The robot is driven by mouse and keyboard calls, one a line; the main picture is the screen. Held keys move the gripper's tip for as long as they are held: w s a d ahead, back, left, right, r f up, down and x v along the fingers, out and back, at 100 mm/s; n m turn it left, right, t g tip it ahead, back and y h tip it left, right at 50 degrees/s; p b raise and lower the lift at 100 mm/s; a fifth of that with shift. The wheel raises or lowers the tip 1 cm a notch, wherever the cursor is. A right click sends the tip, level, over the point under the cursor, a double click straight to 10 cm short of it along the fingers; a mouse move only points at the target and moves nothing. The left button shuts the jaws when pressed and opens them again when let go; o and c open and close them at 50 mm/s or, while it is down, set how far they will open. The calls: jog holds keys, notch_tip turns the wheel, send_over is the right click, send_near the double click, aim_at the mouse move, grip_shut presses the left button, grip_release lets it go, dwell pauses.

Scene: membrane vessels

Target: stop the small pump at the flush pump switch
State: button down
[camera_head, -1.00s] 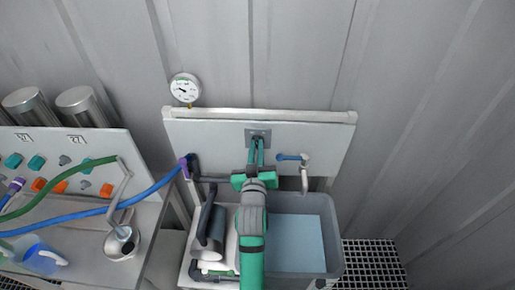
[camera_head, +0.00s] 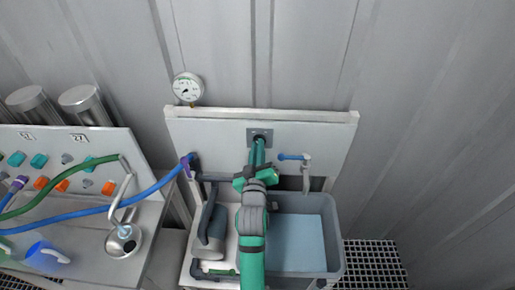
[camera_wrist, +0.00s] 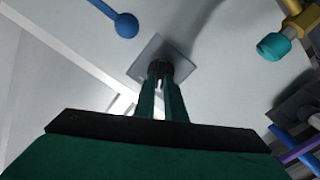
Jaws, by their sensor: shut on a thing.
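The flush pump switch is a black knob (camera_wrist: 158,67) on a square grey plate (camera_head: 267,132) fixed to the pale back panel. The plate also shows in the wrist view (camera_wrist: 157,46), where it looks turned like a diamond. My gripper (camera_head: 260,143) reaches up to the knob, and its two green fingers are closed on either side of it. In the wrist view the fingertips (camera_wrist: 160,80) hide part of the knob, so its exact pointing is hard to read. The small pump (camera_head: 212,232) seems to be the grey cylinder-like body low left of my arm.
A blue-handled tap (camera_head: 292,157) is close to the right of the switch, above a grey basin (camera_head: 333,235) of water. A round gauge (camera_head: 187,88) is at the panel's upper left. A blue hose (camera_head: 150,191) runs to the bench at left.

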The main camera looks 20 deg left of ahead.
jog(key=c, duration=1.9)
grip_release()
jog(key=shift+s, duration=0.1)
jog(key=shift+c, duration=0.2)
jog(key=shift+o, duration=0.6)
jog(key=v, duration=1)
jog(key=shift+s+d, duration=0.15)
jog(key=shift+s, duration=0.15)
jog(key=shift+r, duration=0.1)
